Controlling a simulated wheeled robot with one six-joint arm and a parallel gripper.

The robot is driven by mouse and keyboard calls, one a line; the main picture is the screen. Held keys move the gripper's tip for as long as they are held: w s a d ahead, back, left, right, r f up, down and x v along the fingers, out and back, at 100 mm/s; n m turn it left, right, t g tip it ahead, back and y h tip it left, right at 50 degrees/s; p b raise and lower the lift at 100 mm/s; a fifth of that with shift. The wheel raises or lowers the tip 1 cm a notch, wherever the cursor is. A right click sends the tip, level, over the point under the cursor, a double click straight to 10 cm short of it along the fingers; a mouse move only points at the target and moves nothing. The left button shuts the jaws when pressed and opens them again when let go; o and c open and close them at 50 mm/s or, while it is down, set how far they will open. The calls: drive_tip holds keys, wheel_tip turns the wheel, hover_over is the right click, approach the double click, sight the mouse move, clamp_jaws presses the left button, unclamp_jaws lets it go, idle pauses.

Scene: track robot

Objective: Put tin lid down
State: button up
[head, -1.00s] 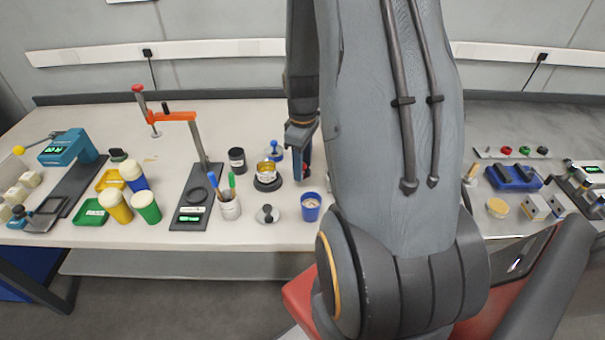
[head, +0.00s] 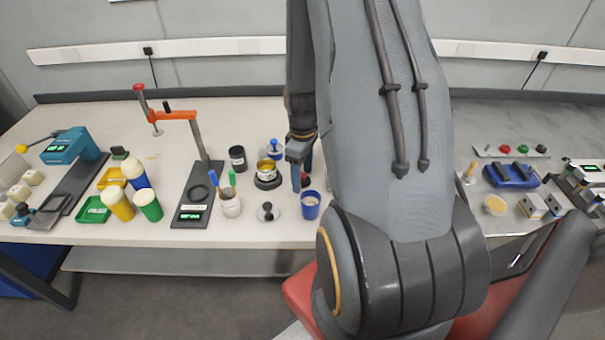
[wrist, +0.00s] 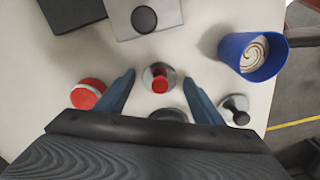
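The tin lid, taken to be the small metallic disc with a red knob (wrist: 160,78), appears to lie on the bench between my fingers in the wrist view. My gripper (wrist: 159,76) points down with its two fingers apart. Gaps show on both sides of the red knob. In the head view my gripper (head: 299,187) is low over the bench, with a bit of red beside it. An open gold tin (head: 267,167) stands on a dark round base to its left. A similar disc with a black knob (wrist: 236,109) lies nearby.
A blue cup (wrist: 252,57) stands close to the lid, near the bench's front edge. A red and white round thing (wrist: 88,93) is on the other side. A grey block with a black knob (wrist: 145,17) is above. A pen pot (head: 231,206) stands farther left.

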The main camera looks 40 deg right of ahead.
drive_tip(key=shift+r, duration=0.1)
wheel_tip(320, 180, up, 12)
drive_tip(key=b, duration=0.3)
drive_tip(key=s+a+r+m, duration=0.1)
drive_tip(key=s+a+m, duration=0.2)
drive_tip(key=a, duration=0.7)
drive_tip(key=s+a+r+m+t, duration=0.1)
drive_tip(key=s+a+r+m, duration=0.1)
drive_tip(key=a, duration=0.9)
drive_tip(key=shift+s+m+t, duration=0.3)
drive_tip(key=shift+s+m, duration=0.2)
drive_tip(key=shift+s, duration=0.15)
drive_tip(key=shift+f, duration=0.1)
drive_tip(key=shift+f+b, duration=0.55)
